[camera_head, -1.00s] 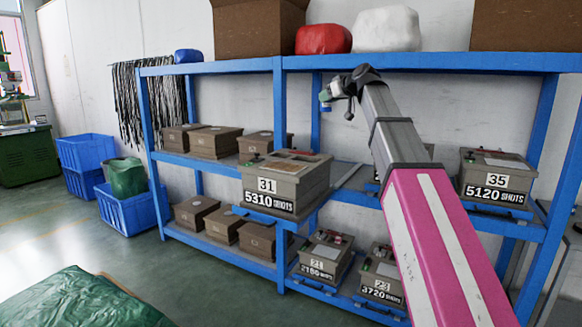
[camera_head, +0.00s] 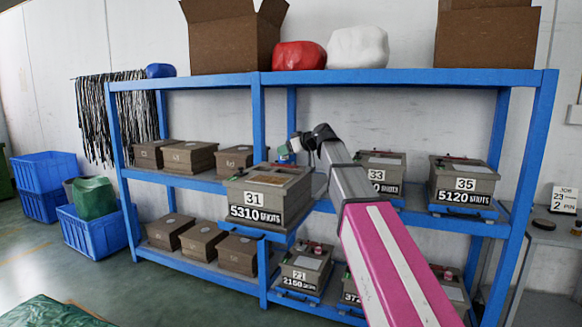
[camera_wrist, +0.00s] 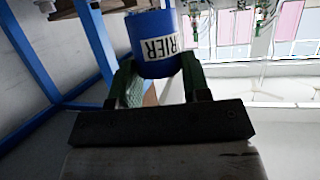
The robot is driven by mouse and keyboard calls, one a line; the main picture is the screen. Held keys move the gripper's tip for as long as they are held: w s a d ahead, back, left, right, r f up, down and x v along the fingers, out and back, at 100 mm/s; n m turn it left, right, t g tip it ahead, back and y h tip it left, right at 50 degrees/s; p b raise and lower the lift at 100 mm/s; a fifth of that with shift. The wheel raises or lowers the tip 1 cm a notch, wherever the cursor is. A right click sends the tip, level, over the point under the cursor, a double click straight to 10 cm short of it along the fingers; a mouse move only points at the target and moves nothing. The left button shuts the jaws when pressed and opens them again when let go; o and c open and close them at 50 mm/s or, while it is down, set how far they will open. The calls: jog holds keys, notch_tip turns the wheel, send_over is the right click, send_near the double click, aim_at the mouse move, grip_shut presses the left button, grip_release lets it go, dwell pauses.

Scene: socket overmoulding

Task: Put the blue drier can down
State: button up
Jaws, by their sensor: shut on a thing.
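The blue drier can (camera_wrist: 152,42) fills the top middle of the wrist view, with part of a white label reading "RIER" visible. My gripper (camera_wrist: 158,74) is shut on the can, one green finger on each side. In the head view the gripper (camera_head: 295,144) is small and lies in front of the rack, above and right of the box marked 31.
A blue rack (camera_head: 330,78) holds mould boxes on two shelves, including box 31 (camera_head: 262,198) and box 35 (camera_head: 463,184). Cardboard boxes and sacks sit on its top. Blue crates (camera_head: 92,232) stand on the floor at left. A side table (camera_head: 555,235) is at the right.

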jog(key=w+f, duration=0.1)
jog(key=w+d, duration=0.1)
jog(key=w+d+f, duration=0.1)
jog(key=w, duration=0.1)
jog(key=shift+f, duration=2.35)
jog(key=shift+f, duration=0.1)
jog(key=o, duration=0.9)
